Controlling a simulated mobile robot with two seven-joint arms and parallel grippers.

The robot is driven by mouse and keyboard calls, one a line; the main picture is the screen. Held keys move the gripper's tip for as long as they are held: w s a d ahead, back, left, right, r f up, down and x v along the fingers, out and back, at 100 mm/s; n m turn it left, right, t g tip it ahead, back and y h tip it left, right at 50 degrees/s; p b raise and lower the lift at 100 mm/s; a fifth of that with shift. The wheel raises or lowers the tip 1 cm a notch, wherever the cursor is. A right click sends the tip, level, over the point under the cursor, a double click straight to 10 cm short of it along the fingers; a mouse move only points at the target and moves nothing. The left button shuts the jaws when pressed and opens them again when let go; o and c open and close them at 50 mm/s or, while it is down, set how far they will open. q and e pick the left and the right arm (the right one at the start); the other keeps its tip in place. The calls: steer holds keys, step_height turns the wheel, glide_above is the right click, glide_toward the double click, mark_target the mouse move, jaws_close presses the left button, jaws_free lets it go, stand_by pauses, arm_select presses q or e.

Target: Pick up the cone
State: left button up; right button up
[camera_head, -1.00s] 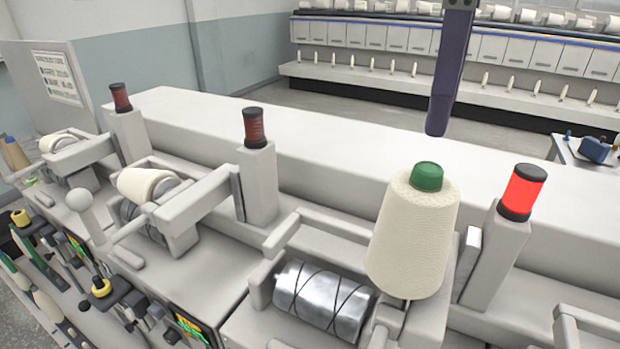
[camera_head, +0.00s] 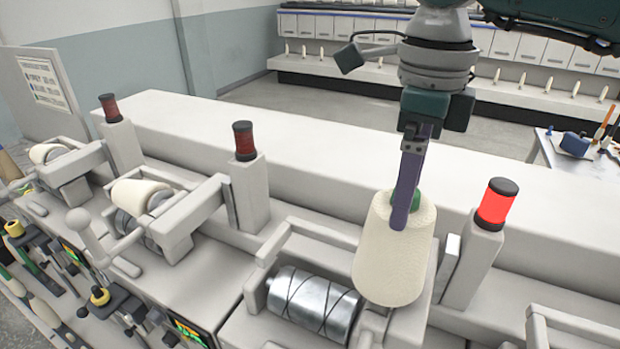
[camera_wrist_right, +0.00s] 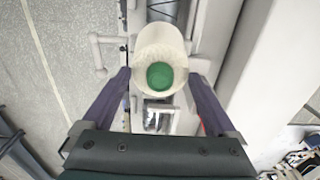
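The cone (camera_head: 385,265) is a large cream yarn cone with a green tip, standing slightly tilted at the winding station with the lit red lamp. In the right wrist view the cone (camera_wrist_right: 160,40) points its green tip towards the camera, between the two fingers. My right gripper (camera_head: 399,218) comes down from above over the cone's top. One purple finger passes in front of the cone; the other is hidden. The right gripper (camera_wrist_right: 159,78) is open in the wrist view, with a gap on each side of the green tip. My left gripper is not in view.
A metal drum (camera_head: 312,303) lies left of the cone. The red-lit lamp post (camera_head: 474,265) stands close on its right. The long machine housing (camera_head: 330,165) runs behind. Another station with a smaller cone (camera_head: 138,194) is at left.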

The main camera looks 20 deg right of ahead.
steer(key=shift+r, duration=0.1)
jaws_close()
stand_by(0.4)
